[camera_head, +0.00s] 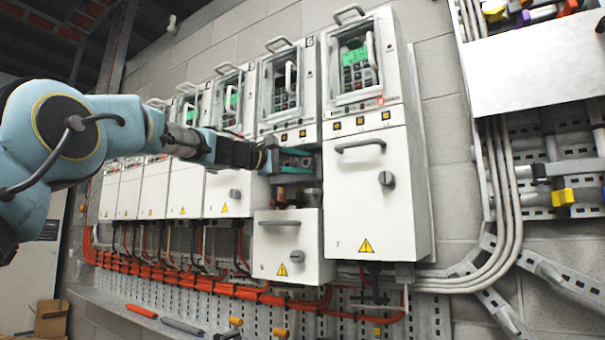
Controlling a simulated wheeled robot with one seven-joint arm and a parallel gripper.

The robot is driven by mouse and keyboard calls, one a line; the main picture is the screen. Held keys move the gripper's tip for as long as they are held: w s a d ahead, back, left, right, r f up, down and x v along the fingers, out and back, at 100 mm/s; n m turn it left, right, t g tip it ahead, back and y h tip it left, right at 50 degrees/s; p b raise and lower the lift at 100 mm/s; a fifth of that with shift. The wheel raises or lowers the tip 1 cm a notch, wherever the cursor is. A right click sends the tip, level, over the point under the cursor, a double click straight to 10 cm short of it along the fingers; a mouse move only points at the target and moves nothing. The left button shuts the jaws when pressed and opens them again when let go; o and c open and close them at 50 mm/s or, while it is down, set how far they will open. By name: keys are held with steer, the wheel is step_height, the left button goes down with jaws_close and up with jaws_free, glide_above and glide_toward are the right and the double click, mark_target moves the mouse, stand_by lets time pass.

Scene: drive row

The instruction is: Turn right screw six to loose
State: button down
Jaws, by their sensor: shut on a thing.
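Drive six (307,128) is the second unit from the right. Its lower white cover (293,250), marked 6, sits lower than its neighbours' covers. Above the cover is an opening showing a green part (296,163) and some small dark and metal parts. My gripper (271,152) comes in from the left, at the left side of this opening. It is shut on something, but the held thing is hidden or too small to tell. I cannot make out the right screw of drive six or its setting.
Drive seven (376,215) stands close on the right with its cover shut, a handle and a grey knob. Several similar drives run off to the left. Orange cables (190,280) run below. A pegboard with tools is at right.

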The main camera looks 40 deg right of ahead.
steer(key=shift+f+n+h+b, duration=0.2)
steer(key=shift+n+h+b, duration=0.2)
steer(key=shift+n+b, duration=0.65)
steer(key=shift+r+n, duration=0.1)
steer(key=shift+n, duration=0.15)
steer(key=c, duration=0.5)
jaws_free()
steer(key=a+b, duration=0.1)
steer(key=a, duration=0.2)
steer(key=w+a+b, duration=0.1)
steer(key=a+b, duration=0.1)
steer(key=a, duration=0.2)
steer(key=a+f+b, duration=0.1)
steer(key=a, duration=0.2)
steer(key=shift+w+a+f, duration=0.1)
steer(key=shift+w+a, duration=0.05)
steer(key=shift+a, duration=0.2)
steer(key=shift+f, duration=0.1)
